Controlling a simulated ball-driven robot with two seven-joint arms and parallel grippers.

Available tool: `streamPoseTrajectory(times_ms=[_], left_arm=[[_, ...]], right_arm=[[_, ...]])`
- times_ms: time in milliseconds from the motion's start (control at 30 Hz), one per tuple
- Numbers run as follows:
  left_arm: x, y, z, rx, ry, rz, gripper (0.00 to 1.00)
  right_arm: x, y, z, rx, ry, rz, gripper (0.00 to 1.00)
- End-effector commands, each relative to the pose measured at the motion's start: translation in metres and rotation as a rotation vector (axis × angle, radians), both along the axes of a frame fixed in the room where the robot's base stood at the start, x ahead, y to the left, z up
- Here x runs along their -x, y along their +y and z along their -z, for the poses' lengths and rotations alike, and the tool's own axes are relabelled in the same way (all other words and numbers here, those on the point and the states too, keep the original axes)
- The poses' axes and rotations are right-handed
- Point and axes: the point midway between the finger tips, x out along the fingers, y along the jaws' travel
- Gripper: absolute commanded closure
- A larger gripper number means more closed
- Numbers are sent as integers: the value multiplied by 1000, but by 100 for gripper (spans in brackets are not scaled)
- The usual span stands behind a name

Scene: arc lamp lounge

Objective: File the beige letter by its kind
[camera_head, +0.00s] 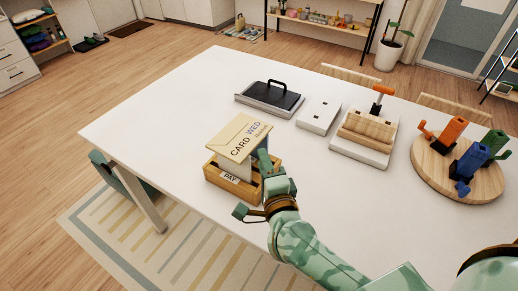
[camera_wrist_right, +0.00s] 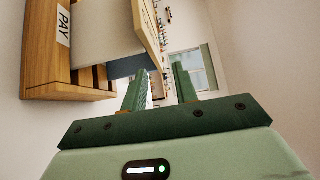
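A beige letter (camera_head: 240,137) with "CARD" and "WED" printed on it rests tilted over the top of a wooden letter box (camera_head: 213,173). The box has a "PAY" label on its front. A pale sheet stands upright in the box below the letter. In the right wrist view the box (camera_wrist_right: 40,55) is at the left, and the letter's edge (camera_wrist_right: 151,28) projects past it. My right gripper (camera_head: 264,160) is at the box's right side, close to the letter. In the right wrist view its fingers (camera_wrist_right: 160,80) are apart, with background visible between them.
The white table (camera_head: 150,125) is clear left of the box. Behind stand a black-handled tray (camera_head: 270,96), a white block (camera_head: 318,115) and a press-like board with an orange handle (camera_head: 362,138). A round wooden board (camera_head: 430,165) with coloured figures is at the right.

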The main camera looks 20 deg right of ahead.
Motion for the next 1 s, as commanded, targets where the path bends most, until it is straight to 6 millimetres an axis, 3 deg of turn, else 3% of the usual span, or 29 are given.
streamPoseTrajectory(times_ms=[100, 333, 1000], left_arm=[[0, 0, 1, 0, 0, 0, 100], [0, 0, 2, 0, 1, -1, 100], [0, 1, 2, -1, 0, -1, 100]], right_arm=[[28, 3, 1, 0, 3, -1, 71], [59, 6, 1, 0, 1, 1, 71], [62, 7, 0, -1, -1, 0, 71]])
